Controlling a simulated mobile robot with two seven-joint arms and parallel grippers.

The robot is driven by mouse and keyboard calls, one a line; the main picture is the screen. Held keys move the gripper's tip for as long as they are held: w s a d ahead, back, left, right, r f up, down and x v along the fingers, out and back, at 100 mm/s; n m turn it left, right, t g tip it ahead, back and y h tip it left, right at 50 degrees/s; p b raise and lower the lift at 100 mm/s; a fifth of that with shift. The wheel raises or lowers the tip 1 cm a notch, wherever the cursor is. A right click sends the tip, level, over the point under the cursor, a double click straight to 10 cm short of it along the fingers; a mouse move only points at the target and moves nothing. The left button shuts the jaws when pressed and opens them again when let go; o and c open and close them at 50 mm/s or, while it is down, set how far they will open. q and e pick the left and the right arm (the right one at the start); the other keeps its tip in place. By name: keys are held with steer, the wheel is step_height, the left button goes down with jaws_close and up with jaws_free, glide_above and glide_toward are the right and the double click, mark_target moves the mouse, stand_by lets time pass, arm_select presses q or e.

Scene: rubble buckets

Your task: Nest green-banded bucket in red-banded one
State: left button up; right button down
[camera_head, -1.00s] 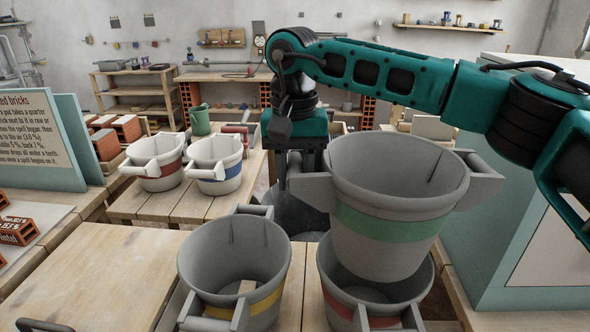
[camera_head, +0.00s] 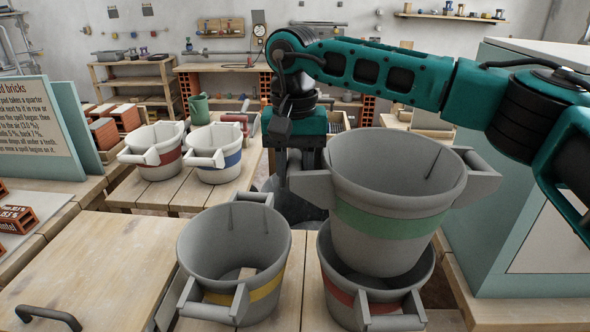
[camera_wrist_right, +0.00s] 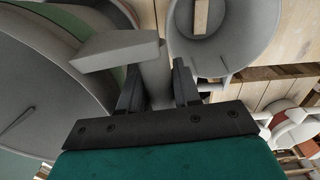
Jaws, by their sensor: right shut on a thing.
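The grey green-banded bucket (camera_head: 385,222) hangs upright over the front red-banded bucket (camera_head: 340,295). Its base overlaps that bucket's mouth in the head view; whether it touches inside is hidden. My right gripper (camera_head: 296,166) is shut on the green-banded bucket's left handle. In the right wrist view, the gripper fingers (camera_wrist_right: 158,85) straddle the handle (camera_wrist_right: 118,50), with the green-banded bucket (camera_wrist_right: 45,75) at left. The red-banded bucket stands on the wooden bench, its handles at front and back right. My left gripper is not in view.
A yellow-banded bucket (camera_head: 220,250) with a small block inside stands close left of the red-banded one. Another red-banded bucket (camera_head: 166,162) and a blue-banded bucket (camera_head: 226,164) stand farther back left. A teal-edged panel (camera_head: 530,260) closes off the right. A handled wooden board (camera_head: 95,265) lies front left.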

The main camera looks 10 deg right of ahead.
steer(key=shift+f+b, duration=0.4)
steer(key=shift+f, duration=0.2)
steer(key=shift+f+b, duration=0.45)
steer(key=shift+f, duration=0.4)
steer(key=shift+f+b, duration=0.85)
steer(key=shift+f, duration=0.75)
steer(key=shift+f+b, duration=0.8)
steer(key=shift+f, duration=0.6)
